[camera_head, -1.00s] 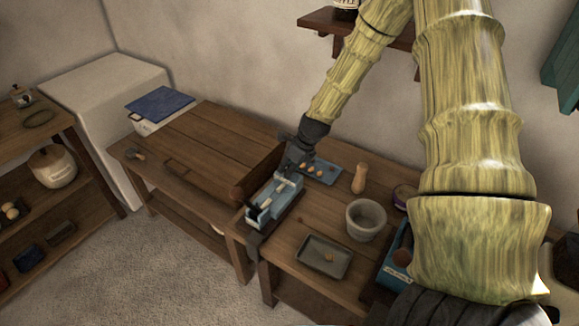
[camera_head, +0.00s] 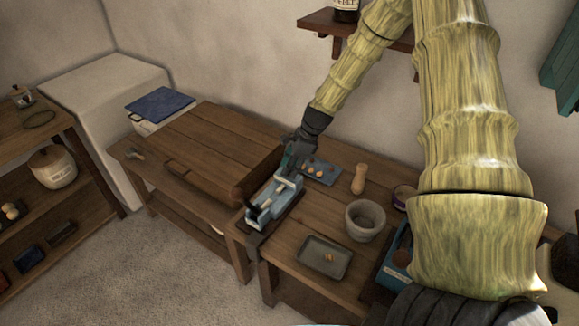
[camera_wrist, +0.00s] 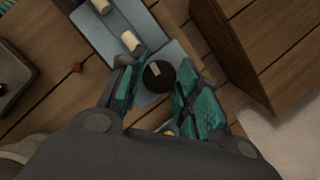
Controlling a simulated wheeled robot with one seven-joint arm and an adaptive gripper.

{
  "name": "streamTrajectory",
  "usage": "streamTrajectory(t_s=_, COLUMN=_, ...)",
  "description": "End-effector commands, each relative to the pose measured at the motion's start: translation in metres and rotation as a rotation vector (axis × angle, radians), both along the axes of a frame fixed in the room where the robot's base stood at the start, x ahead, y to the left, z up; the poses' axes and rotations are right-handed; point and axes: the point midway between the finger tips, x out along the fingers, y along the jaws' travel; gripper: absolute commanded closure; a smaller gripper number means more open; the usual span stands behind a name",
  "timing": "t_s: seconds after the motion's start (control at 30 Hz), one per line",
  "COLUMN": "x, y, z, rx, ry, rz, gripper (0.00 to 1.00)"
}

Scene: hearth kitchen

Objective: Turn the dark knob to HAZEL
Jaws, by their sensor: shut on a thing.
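The dark round knob (camera_wrist: 157,76) sits on the pale blue device and has a short light mark on its top. My gripper (camera_wrist: 162,84) is shut on it, with a teal pad on either side. In the head view my gripper (camera_head: 289,163) is at the far end of the blue device (camera_head: 262,214) and hides the knob. In the wrist view the device (camera_wrist: 100,34) also bears pale cylindrical pieces beyond the knob. No HAZEL lettering can be read in either view.
A blue tray (camera_head: 333,177) with small round things lies beside my gripper. A wooden peg-shaped thing (camera_head: 359,180), a grey bowl (camera_head: 351,228) and a grey tray (camera_head: 311,266) stand to the right.

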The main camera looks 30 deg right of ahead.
Motion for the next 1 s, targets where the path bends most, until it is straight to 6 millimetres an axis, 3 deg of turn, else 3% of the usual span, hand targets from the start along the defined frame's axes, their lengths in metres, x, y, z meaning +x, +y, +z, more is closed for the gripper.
streamTrajectory(t_s=0.6, x=0.0049, y=-0.0023, z=-0.0001, rx=-0.005, ry=-0.002, rz=0.579, gripper=0.91)
streamTrajectory(t_s=1.0, x=0.0059, y=-0.0019, z=0.0, rx=-0.004, ry=-0.002, rz=0.848, gripper=0.91)
